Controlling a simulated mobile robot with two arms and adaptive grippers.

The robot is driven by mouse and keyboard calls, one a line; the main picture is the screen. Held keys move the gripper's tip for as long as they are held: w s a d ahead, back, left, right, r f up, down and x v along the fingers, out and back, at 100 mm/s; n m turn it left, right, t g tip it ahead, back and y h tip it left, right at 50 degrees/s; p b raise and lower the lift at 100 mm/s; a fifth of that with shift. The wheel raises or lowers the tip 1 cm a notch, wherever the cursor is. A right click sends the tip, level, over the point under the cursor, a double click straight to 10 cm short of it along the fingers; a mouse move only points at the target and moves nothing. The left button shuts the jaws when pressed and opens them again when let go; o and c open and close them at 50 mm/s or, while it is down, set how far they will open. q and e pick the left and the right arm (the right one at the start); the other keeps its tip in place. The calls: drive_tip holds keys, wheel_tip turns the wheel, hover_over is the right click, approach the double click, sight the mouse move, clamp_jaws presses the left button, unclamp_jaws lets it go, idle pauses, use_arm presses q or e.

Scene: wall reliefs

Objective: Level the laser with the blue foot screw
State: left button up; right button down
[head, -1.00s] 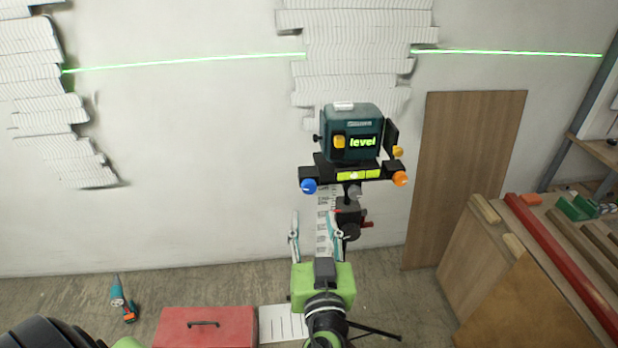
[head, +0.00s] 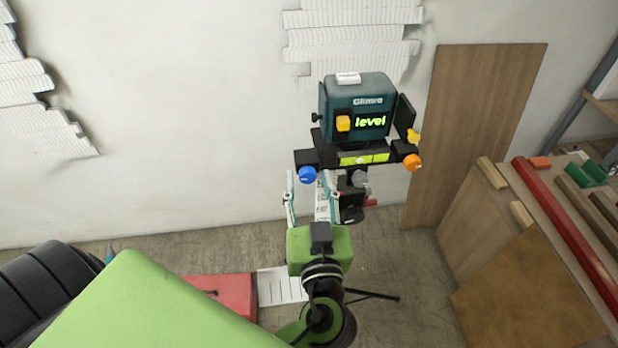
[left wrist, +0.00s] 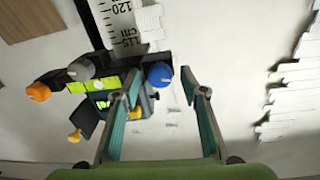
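The teal laser (head: 358,108) stands upright on a black base, its lit display reading "level". A yellow-green vial (head: 364,158) sits on the base's front. The blue foot screw (head: 308,174) is at the base's left corner, and an orange screw (head: 412,162) at its right corner. My left gripper (head: 309,188) is open, its fingertips close to the blue screw, one on each side in the picture. In the left wrist view, the blue screw (left wrist: 159,75) shows between the open fingertips of my left gripper (left wrist: 161,80); I cannot tell if they touch it. My right gripper is out of view.
A red toolbox (head: 215,293) lies on the floor. Wooden boards (head: 480,130) lean at the right, beside a red beam (head: 565,235) and stacked timber. White reliefs (head: 350,30) are on the wall behind. A scale staff (left wrist: 122,22) is near the laser.

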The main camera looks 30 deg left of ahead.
use_arm(q)
drive_tip(key=c, duration=1.1)
drive_tip(key=shift+c, duration=0.2)
drive_tip(key=shift+m, duration=0.3)
drive_tip(key=shift+m, duration=1)
drive_tip(key=m, duration=0.3)
drive_tip(key=shift+r, duration=0.15)
drive_tip(key=shift+m, duration=1)
drive_tip(key=shift+p, duration=0.3)
